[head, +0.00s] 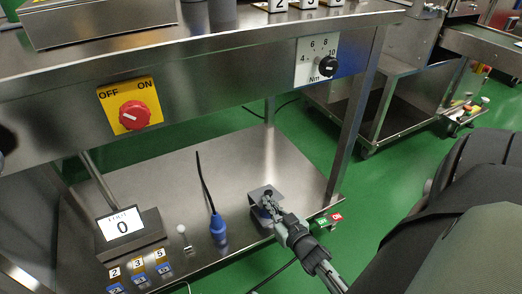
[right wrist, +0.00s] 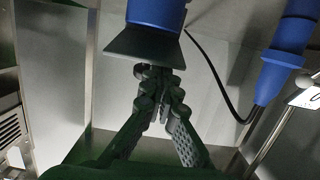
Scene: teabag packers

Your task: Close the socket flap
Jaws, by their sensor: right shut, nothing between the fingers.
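The blue socket (right wrist: 157,12) is at the top of the right wrist view, partly cut off. Its dark grey flap (right wrist: 145,43) juts out at the socket's lower end and looks open. My right gripper (right wrist: 155,73) is shut and empty, with its fingertips just under the flap's edge; I cannot tell whether they touch. In the head view my right gripper (head: 268,207) is at the small grey socket mount (head: 258,192) on the lower shelf, and hides most of the socket. My left gripper is not in view.
A blue plug (head: 218,228) with a black cable (head: 203,183) is left of the socket. A counter display (head: 128,228) and numbered switches (head: 138,268) are further left. The upper table edge (head: 215,113), with a red ON/OFF knob (head: 134,114), overhangs the lower shelf (head: 165,170).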

